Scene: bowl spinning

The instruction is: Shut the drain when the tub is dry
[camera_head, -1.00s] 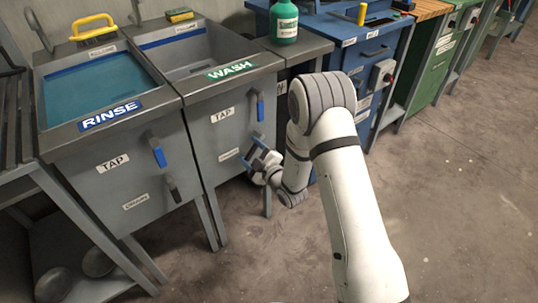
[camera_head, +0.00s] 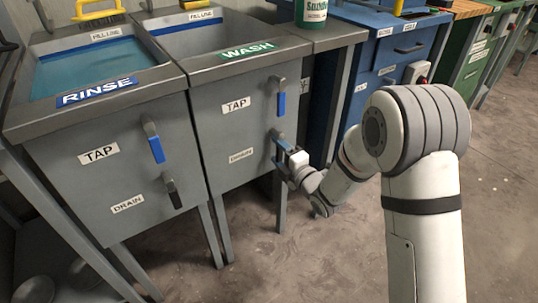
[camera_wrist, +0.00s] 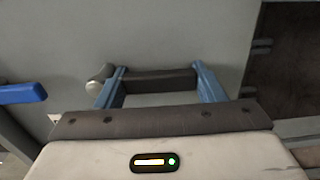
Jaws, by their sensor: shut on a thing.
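The WASH tub (camera_head: 285,58) has a grey interior with no water showing, but its floor is mostly out of sight. Below its TAP lever (camera_head: 281,104) and beside its DRAIN label (camera_head: 241,155) is my gripper (camera_head: 281,146). In the wrist view my gripper (camera_wrist: 158,84) has its two blue fingers on either side of the dark drain handle (camera_wrist: 155,80), shut on it. The handle lies parallel to the blue tap lever (camera_wrist: 22,93), with its round metal pivot (camera_wrist: 98,79) on the left. In the head view my gripper hides most of this handle.
The RINSE tub (camera_head: 40,118) on the left holds blue-green water and has its own blue tap lever (camera_head: 155,148) and dark drain lever (camera_head: 173,193). A green soap bottle (camera_head: 312,12) stands right of the WASH tub. Blue cabinets are behind my arm. Floor is open at the right.

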